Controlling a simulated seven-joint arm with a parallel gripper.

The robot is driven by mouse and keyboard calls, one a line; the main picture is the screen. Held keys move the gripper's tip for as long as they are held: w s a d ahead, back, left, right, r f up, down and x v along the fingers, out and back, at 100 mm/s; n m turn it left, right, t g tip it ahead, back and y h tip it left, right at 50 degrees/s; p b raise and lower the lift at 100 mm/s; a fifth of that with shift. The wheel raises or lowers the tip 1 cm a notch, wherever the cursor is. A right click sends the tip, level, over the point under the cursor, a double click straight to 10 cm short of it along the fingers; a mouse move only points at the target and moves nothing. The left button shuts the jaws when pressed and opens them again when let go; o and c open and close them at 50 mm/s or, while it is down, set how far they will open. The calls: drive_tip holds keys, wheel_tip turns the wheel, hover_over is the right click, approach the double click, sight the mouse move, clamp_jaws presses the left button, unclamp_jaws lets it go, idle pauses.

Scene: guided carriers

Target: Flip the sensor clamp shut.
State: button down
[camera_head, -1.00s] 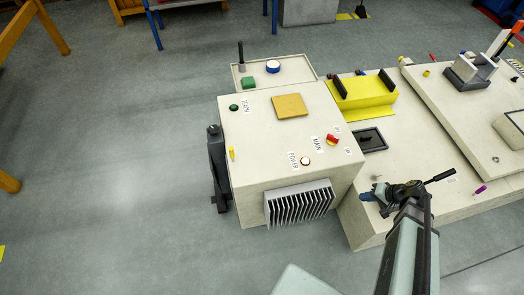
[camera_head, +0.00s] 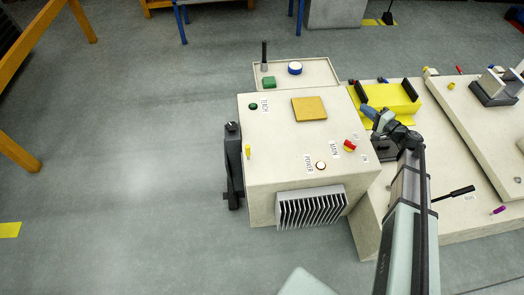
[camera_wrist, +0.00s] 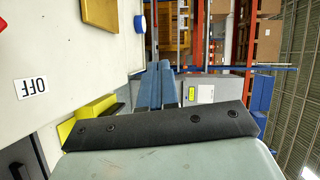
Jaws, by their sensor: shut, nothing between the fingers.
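No part is legibly marked as the sensor clamp. A black-handled lever (camera_head: 460,192) sticks out to the right from behind my arm, low over the pale bench. A small label beside it is too small to read, and its pivot is hidden by my arm. My gripper (camera_head: 369,111) is shut and empty, well up and left of that lever, near the front of the yellow cradle (camera_head: 390,98) with two black uprights. Its blue fingers (camera_wrist: 157,88) lie together in the wrist view, with nothing between them. The lever is not seen in the wrist view.
A black tray-like fitting (camera_head: 384,155) is partly hidden by my arm. A purple piece (camera_head: 498,210) lies at the right.

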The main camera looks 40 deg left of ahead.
sight(248, 152)
drive_tip(key=s+a+f+n+g, duration=0.3)
drive_tip(key=s+a+g, duration=0.1)
drive_tip(key=s, duration=0.4)
drive_tip(key=s+a+f+n+g, duration=0.3)
drive_tip(key=s+a+g, duration=0.1)
drive_tip(key=s, duration=0.5)
drive_tip(key=s+a+f+n+g, duration=0.2)
drive_tip(key=s+a+g, duration=0.3)
drive_tip(key=s, duration=0.4)
drive_tip(key=shift+f+n+g+h, duration=0.3)
drive_tip(key=shift+f+n+g, duration=0.15)
drive_tip(key=shift+g, duration=0.35)
drive_tip(key=shift+s+f+n+g, duration=0.15)
drive_tip(key=shift+s+n+g, duration=0.2)
drive_tip(key=shift+s, duration=0.4)
drive_tip(key=shift+a, duration=0.15)
drive_tip(key=x, duration=1.3)
drive_tip(key=shift+s+a+f, duration=0.1)
drive_tip(key=shift+s+a, duration=0.2)
